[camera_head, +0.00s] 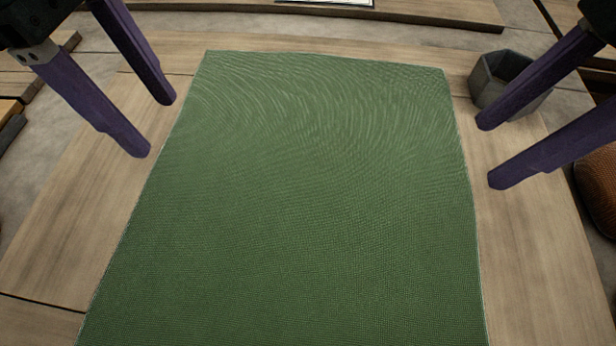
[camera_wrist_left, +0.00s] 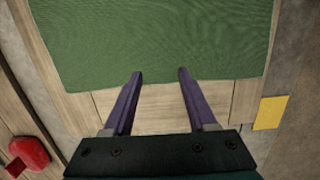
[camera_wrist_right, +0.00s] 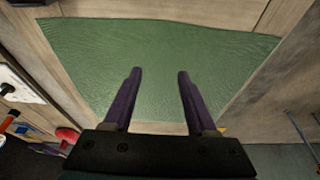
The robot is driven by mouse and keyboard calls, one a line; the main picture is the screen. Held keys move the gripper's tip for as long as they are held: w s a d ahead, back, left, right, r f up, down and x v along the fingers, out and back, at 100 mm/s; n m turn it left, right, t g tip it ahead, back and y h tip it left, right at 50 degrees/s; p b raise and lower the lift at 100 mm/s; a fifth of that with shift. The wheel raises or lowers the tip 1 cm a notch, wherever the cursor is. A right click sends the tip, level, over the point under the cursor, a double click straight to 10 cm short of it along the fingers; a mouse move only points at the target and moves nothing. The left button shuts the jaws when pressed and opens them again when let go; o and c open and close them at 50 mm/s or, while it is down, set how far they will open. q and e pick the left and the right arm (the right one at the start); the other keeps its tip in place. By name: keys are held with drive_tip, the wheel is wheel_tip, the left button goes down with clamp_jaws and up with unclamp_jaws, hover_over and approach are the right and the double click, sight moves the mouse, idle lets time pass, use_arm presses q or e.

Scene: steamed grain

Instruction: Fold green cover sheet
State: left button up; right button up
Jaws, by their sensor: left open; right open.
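The green cover sheet (camera_head: 310,190) lies flat and spread out on the wooden table, its near edge running out of the bottom of the head view. My left gripper (camera_head: 162,127) is open and empty beside the sheet's left edge; in the left wrist view its fingers (camera_wrist_left: 160,76) point at the sheet's edge (camera_wrist_left: 155,40). My right gripper (camera_head: 485,155) is open and empty just off the sheet's right edge; in the right wrist view its fingers (camera_wrist_right: 159,74) appear over the sheet (camera_wrist_right: 150,50). I cannot tell the exact height of either gripper above the table.
A dark grey angular container (camera_head: 500,75) stands beyond my right gripper. A brown rounded object (camera_head: 600,190) is at the right edge. Bare wooden table (camera_head: 75,225) shows on both sides of the sheet. A red object (camera_wrist_left: 30,153) and a yellow one (camera_wrist_left: 270,113) show in the left wrist view.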

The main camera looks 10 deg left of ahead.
use_arm(q)
drive_tip(key=shift+y, duration=0.8)
drive_tip(key=a+f, duration=0.1)
drive_tip(key=f, duration=0.1)
drive_tip(key=a+f, duration=0.1)
drive_tip(key=f, duration=0.1)
drive_tip(key=a+f, duration=0.1)
drive_tip(key=f, duration=0.2)
drive_tip(key=shift+w+a, duration=0.15)
use_arm(e)
hover_over(446, 200)
drive_tip(key=f, duration=0.4)
drive_tip(key=d+f, duration=0.1)
drive_tip(key=f, duration=0.2)
use_arm(q)
drive_tip(key=shift+f, duration=0.8)
use_arm(e)
drive_tip(key=shift+f, duration=0.7)
